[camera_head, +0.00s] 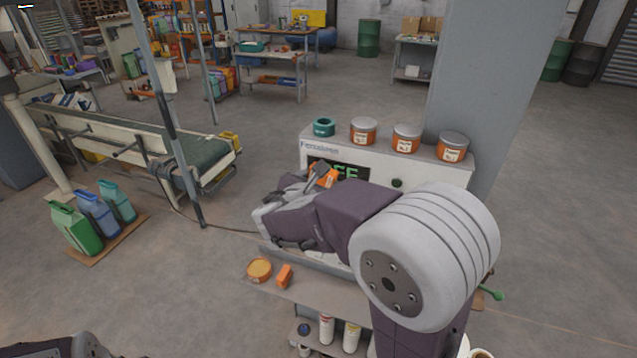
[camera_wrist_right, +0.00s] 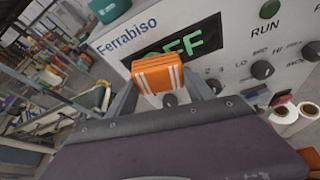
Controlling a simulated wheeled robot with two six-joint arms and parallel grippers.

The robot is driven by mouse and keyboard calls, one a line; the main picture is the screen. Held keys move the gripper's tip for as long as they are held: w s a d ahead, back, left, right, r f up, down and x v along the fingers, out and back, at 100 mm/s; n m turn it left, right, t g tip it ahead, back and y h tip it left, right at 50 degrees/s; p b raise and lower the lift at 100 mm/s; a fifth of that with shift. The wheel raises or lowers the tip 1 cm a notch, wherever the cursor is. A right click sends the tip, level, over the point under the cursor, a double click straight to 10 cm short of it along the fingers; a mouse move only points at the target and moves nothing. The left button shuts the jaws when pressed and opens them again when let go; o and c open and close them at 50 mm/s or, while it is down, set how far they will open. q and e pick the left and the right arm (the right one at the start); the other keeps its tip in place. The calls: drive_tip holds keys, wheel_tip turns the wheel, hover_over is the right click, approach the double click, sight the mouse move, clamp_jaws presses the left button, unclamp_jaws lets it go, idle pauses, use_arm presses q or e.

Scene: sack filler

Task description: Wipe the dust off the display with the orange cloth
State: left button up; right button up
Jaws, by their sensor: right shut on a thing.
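The display (camera_wrist_right: 185,42) is a dark panel with green letters on the white Ferrabiso machine; in the head view it is partly hidden behind my right arm (camera_head: 347,171). My right gripper (camera_wrist_right: 160,95) is shut on the orange cloth (camera_wrist_right: 157,72), a folded pad with pale stripes. The cloth also shows in the head view (camera_head: 325,177). It is in front of the display's lower left part and covers some of it. I cannot tell whether it touches the display. No dust can be made out. My left gripper is out of view; only part of my left arm shows at the bottom left.
Knobs (camera_wrist_right: 262,69) sit right of the display. A conveyor (camera_head: 130,145) stands left.

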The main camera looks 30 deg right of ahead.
sight(309, 176)
drive_tip(key=shift+w+d, duration=0.6)
drive_tip(key=shift+d, duration=0.15)
drive_tip(key=shift+a, duration=0.1)
drive_tip(key=shift+w+a, duration=0.95)
drive_tip(key=shift+w, duration=0.05)
drive_tip(key=shift+w+a, duration=0.35)
drive_tip(key=shift+w, duration=0.15)
drive_tip(key=shift+d, duration=0.1)
drive_tip(key=shift+s+d+f+b, duration=0.1)
drive_tip(key=shift+s+d+b, duration=0.5)
drive_tip(key=shift+s+d, duration=0.65)
drive_tip(key=shift+s, duration=0.4)
